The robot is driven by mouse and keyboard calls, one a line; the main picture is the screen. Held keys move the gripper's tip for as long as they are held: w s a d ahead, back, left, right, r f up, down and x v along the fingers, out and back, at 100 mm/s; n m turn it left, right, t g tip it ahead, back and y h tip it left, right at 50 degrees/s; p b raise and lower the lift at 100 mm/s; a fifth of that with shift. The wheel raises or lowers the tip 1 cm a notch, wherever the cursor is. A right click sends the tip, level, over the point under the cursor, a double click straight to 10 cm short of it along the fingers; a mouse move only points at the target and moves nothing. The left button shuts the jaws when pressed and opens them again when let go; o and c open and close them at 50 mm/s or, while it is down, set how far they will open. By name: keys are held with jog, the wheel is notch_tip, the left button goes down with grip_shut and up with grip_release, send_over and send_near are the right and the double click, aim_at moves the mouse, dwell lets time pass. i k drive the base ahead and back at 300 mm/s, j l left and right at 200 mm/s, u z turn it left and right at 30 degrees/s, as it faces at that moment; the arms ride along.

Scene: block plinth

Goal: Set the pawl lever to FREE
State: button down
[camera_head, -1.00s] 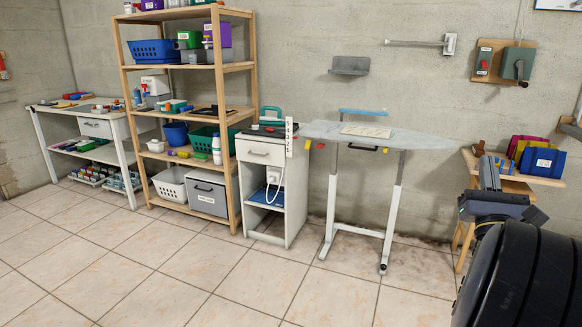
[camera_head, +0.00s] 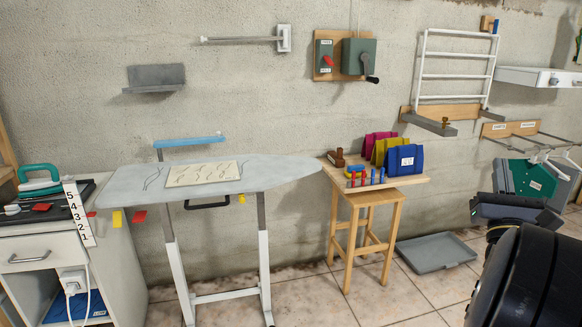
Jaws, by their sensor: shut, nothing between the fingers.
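The pawl lever (camera_head: 328,61) is a small red handle on a green plate, fixed to a wooden backboard (camera_head: 317,74) high on the wall. It slants down to the right. A small white label sits above it and another below it; the print is too small to read surely. Beside it is a green winch box (camera_head: 357,53) with a dark crank (camera_head: 368,67).
An ironing board (camera_head: 270,176) stands below and left of the lever. A wooden stool table (camera_head: 404,183) with colored pouches stands below it. A grey tray (camera_head: 437,252) lies on the floor. A white wall rack (camera_head: 456,55) and a green hanging item (camera_head: 527,177) are at right.

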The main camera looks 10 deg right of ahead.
aim_at(329, 60)
jog(key=i+l+u, duration=0.15)
jog(key=i, duration=0.4)
jog(key=i+l+u, duration=0.15)
jog(key=i+l, duration=0.3)
jog(key=i+l+u, duration=0.15)
jog(key=i+l, duration=0.25)
jog(key=i, duration=0.15)
jog(key=i+l+u, duration=0.4)
jog(key=l, duration=0.2)
jog(key=i+l+u, duration=0.15)
jog(key=l, duration=0.2)
